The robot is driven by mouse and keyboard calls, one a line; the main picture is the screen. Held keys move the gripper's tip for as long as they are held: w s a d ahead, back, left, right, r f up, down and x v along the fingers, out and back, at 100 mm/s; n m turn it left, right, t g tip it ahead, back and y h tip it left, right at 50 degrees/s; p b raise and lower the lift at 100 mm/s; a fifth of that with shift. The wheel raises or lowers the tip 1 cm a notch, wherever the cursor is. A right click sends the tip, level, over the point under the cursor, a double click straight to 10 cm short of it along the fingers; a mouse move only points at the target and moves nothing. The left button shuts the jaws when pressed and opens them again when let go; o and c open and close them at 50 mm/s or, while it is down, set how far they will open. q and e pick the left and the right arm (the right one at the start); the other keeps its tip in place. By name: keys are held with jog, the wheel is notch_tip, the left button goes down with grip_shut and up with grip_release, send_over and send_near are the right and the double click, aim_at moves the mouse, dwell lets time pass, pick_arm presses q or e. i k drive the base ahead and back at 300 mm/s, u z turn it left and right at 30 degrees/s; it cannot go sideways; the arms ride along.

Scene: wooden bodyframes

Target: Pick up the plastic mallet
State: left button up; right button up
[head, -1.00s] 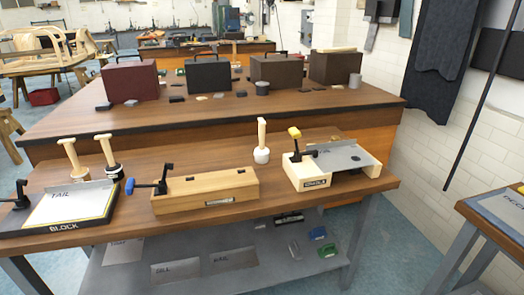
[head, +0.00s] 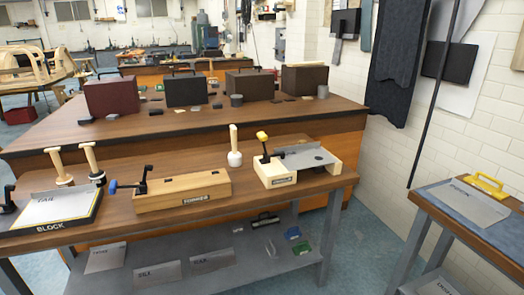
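Three mallets stand head-down with pale wooden handles up. One with a white head, plastic-looking (head: 235,158), stands alone at the back middle of the near bench (head: 130,216). None is labelled. Neither of my grippers is in view.
A long wooden former (head: 182,193) and a wooden block with a metal sheet (head: 276,178) flank the white-headed mallet. Several toolboxes (head: 112,96) stand on the bench behind. A side table (head: 430,200) with a yellow-handled tool (head: 487,184) is at right. Blue floor (head: 350,250) lies between.

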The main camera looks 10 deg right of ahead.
aim_at(235, 159)
jog(key=z, duration=0.45)
jog(key=i, duration=1.15)
jog(key=u, duration=0.1)
